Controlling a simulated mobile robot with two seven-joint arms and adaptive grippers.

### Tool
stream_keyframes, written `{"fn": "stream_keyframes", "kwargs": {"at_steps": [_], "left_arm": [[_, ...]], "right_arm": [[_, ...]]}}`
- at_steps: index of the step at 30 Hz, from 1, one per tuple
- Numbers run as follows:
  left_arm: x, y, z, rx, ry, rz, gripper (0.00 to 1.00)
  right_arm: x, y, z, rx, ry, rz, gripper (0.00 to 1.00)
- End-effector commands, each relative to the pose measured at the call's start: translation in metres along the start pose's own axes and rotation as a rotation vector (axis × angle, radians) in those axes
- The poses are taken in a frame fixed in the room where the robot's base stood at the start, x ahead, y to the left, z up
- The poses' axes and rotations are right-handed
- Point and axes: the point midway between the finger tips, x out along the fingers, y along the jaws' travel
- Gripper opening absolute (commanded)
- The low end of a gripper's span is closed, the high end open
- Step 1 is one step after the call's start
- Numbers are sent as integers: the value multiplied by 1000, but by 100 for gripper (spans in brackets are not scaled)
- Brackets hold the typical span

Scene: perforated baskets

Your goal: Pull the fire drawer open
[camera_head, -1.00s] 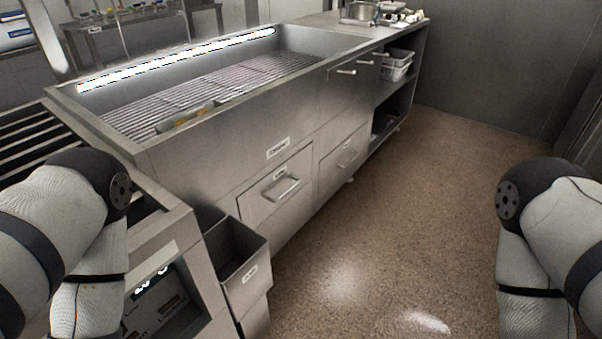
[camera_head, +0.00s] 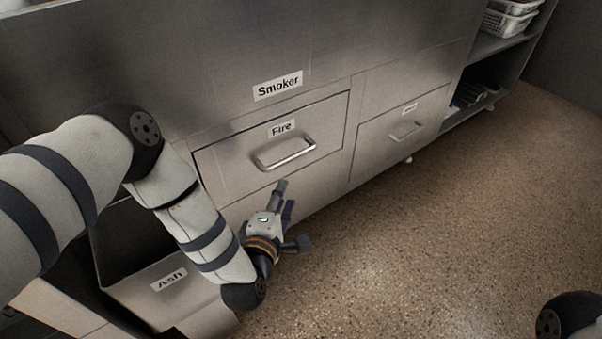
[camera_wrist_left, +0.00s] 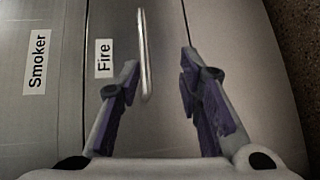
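The fire drawer (camera_head: 232,165) is a steel front with a "Fire" label, below the "Smoker" label. It looks shut. Its bar handle (camera_head: 286,153) runs across its middle. My left gripper (camera_head: 293,213) is just below the handle, with its fingers spread and nothing between them in the head view. In the left wrist view the handle (camera_wrist_left: 145,55) stands ahead, between the lines of the two open fingers (camera_wrist_left: 158,88) and nearer the left one; I cannot tell whether it touches. My right gripper is out of view; only part of my right arm shows at the lower right.
An open bin labelled "Ash" (camera_head: 125,287) stands at the lower left, close to my left arm. Another drawer (camera_head: 372,138) is to the right of the fire drawer. White baskets (camera_head: 508,22) sit on a shelf at the upper right. The speckled floor (camera_head: 440,230) is clear.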

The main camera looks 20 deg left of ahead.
Motion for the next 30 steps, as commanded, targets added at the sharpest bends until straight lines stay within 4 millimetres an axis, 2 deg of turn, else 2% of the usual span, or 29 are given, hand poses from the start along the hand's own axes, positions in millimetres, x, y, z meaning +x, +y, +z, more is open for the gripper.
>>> {"fn": "stream_keyframes", "kwargs": {"at_steps": [1, 4, 8, 12, 18, 22, 29, 30], "left_arm": [[10, 3, -4, -42, 18, 43, 33], [22, 16, -5, -74, 28, 83, 33], [50, 18, -6, -71, 27, 83, 33], [86, 18, -7, -69, 26, 78, 33], [123, 22, -7, -68, 25, 75, 33], [132, 24, -7, -69, 25, 75, 33], [132, 26, -7, -68, 24, 74, 33], [132, 26, -7, -68, 24, 74, 26]], "right_arm": [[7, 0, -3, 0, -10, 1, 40], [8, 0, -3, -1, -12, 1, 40], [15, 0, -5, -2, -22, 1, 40], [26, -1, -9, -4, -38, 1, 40], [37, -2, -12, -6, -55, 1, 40], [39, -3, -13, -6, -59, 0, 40], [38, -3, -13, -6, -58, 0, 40], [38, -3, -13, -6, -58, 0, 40]]}}
